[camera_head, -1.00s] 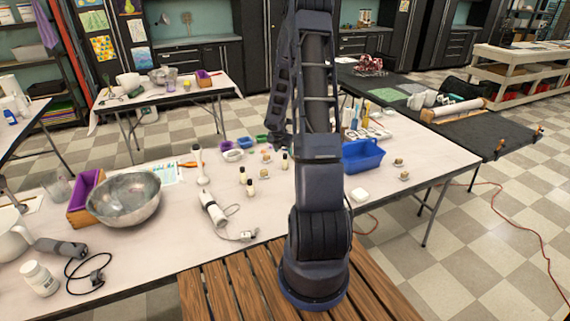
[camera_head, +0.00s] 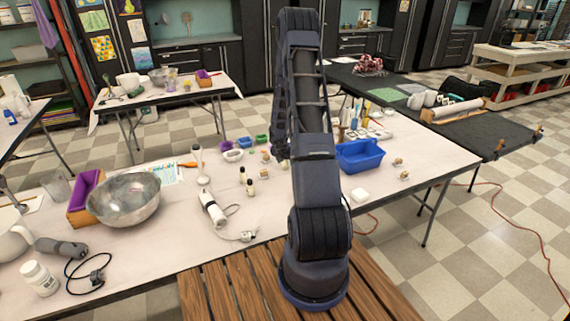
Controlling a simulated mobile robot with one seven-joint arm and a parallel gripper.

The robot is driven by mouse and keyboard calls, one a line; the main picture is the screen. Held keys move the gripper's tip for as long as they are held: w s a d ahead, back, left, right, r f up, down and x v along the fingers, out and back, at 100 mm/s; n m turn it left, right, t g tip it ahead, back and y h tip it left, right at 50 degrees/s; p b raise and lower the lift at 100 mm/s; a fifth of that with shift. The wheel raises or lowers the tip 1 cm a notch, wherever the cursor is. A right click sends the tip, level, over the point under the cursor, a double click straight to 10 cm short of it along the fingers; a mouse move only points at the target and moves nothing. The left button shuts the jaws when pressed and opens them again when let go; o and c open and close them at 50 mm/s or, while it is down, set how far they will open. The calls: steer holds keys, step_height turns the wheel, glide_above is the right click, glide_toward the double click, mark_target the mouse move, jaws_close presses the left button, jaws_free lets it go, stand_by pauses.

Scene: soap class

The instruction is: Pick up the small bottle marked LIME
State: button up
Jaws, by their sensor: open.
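Two small bottles with dark caps stand on the white table (camera_head: 160,262), one at the back (camera_head: 242,175) and one in front (camera_head: 250,188). Their labels are too small to read, so I cannot tell which is LIME. My gripper (camera_head: 282,152) is open, partly hidden at the left edge of my arm, to the right of these two bottles. A third such bottle, seen earlier near that spot, is now hidden by my arm. I cannot tell whether the gripper touches it.
A white hand tool (camera_head: 212,209) with a cord lies in front of the bottles. A steel bowl (camera_head: 124,200) and purple box (camera_head: 84,202) stand left. A blue basket (camera_head: 360,156) stands right of my arm. Small coloured containers (camera_head: 234,155) stand behind.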

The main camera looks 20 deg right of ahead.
steer(key=shift+w+d+f, duration=0.2)
steer(key=shift+f, duration=0.4)
steer(key=c, duration=1.2)
steer(key=shift+o, duration=0.2)
steer(key=shift+r, duration=0.15)
